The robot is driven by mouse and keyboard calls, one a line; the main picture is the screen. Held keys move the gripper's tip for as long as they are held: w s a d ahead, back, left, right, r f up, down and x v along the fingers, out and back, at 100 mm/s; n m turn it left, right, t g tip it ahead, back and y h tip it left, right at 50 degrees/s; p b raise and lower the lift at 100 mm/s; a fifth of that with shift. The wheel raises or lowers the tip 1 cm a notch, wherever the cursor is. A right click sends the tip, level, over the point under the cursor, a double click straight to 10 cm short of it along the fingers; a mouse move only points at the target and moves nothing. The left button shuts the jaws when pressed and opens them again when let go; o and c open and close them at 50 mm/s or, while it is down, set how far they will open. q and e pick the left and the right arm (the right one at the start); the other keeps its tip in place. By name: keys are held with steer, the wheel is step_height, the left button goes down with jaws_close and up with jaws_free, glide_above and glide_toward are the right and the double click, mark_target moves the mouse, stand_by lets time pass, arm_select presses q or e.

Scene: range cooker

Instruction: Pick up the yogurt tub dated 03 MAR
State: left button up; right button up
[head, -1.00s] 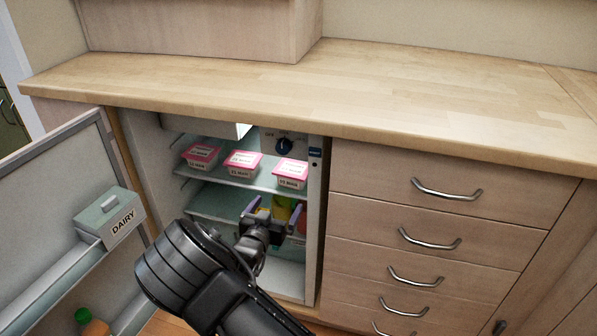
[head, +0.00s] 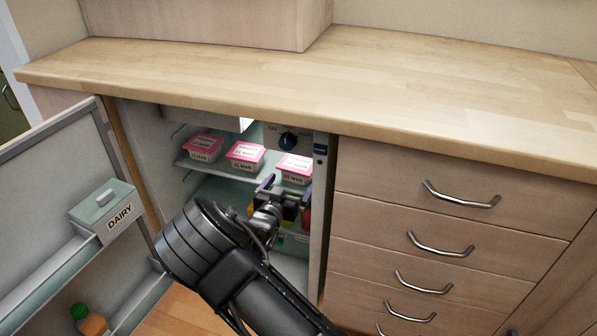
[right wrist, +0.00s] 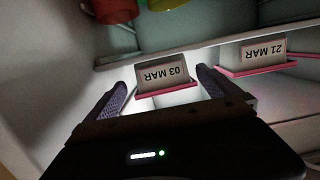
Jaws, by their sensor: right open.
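Three yogurt tubs with pink lids stand in a row on the upper fridge shelf. The right one (head: 294,168) is the 03 MAR tub; its label reads upside down in the right wrist view (right wrist: 163,76). The middle tub (head: 245,156) reads 21 MAR, and it also shows in the right wrist view (right wrist: 262,52). The left tub's (head: 203,147) date is too small to read surely. My right gripper (head: 286,188) is open just in front of and below the 03 MAR tub. In the right wrist view, its fingers (right wrist: 160,85) are either side of that tub, apparently not gripping it.
The fridge door (head: 45,190) stands open at the left, with a DAIRY box (head: 105,212) and an orange bottle (head: 88,320). The fridge's right wall (head: 318,200) is close beside my right gripper. Coloured items sit on the lower shelf. The wooden worktop (head: 400,95) above is clear.

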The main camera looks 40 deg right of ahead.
mark_target(294, 178)
steer(key=b+x, duration=0.1)
steer(key=x, duration=0.3)
steer(key=shift+f+b, duration=0.1)
steer(key=shift+b, duration=0.25)
steer(key=shift+w+d, duration=0.35)
steer(key=shift+d, duration=0.1)
steer(key=shift+c, duration=0.2)
